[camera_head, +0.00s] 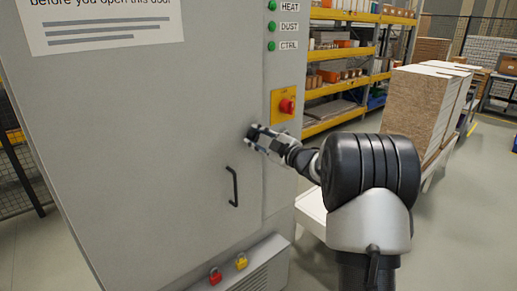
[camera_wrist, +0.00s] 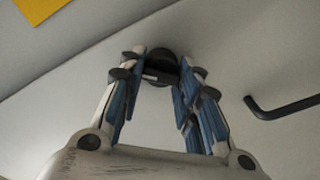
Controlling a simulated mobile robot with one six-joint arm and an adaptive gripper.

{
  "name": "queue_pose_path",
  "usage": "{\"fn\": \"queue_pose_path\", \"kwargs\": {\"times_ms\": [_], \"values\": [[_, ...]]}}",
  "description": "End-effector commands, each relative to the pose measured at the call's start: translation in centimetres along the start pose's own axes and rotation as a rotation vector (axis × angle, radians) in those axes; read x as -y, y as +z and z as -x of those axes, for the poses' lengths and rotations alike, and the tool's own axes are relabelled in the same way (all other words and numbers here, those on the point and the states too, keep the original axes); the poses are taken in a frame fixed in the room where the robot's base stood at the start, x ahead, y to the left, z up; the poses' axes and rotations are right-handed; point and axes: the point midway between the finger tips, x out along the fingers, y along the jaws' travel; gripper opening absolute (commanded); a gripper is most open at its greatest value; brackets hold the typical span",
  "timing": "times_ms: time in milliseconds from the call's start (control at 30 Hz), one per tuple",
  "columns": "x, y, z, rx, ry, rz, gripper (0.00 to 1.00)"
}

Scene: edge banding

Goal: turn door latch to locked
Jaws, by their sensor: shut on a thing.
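The door latch (camera_wrist: 161,68) is a small dark round knob on the grey cabinet door, at the top middle of the wrist view between my fingertips. My gripper (camera_wrist: 158,75) is shut on it, with blue-padded fingers on both sides. In the head view my gripper (camera_head: 255,135) is at the door's right side, above the black door handle (camera_head: 234,187). There the fingers mostly hide the latch, and its turn position cannot be told. The grey cabinet door (camera_head: 150,130) looks closed.
A red stop button (camera_head: 286,106) on a yellow plate is just above and right of my gripper. Red (camera_head: 215,277) and yellow (camera_head: 241,262) padlocks sit on a ledge below. Stacked boards (camera_head: 420,105) stand at the right, beyond my arm.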

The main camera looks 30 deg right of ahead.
Motion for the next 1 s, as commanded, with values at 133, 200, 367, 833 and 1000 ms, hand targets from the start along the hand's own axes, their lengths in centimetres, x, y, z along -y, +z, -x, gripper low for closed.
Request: {"fn": "queue_pose_path", "kwargs": {"times_ms": [133,200,367,833,1000], "values": [[0.37,0.20,-0.03,-0.002,0.002,0.143,0.07],[0.40,0.22,-0.03,-0.002,0.002,0.209,0.07],[0.39,0.17,-0.02,-0.002,0.001,0.352,0.07],[0.28,0.07,-0.03,-0.001,0.000,0.632,0.07],[0.24,0.04,-0.03,-0.001,0.000,0.672,0.07]]}}
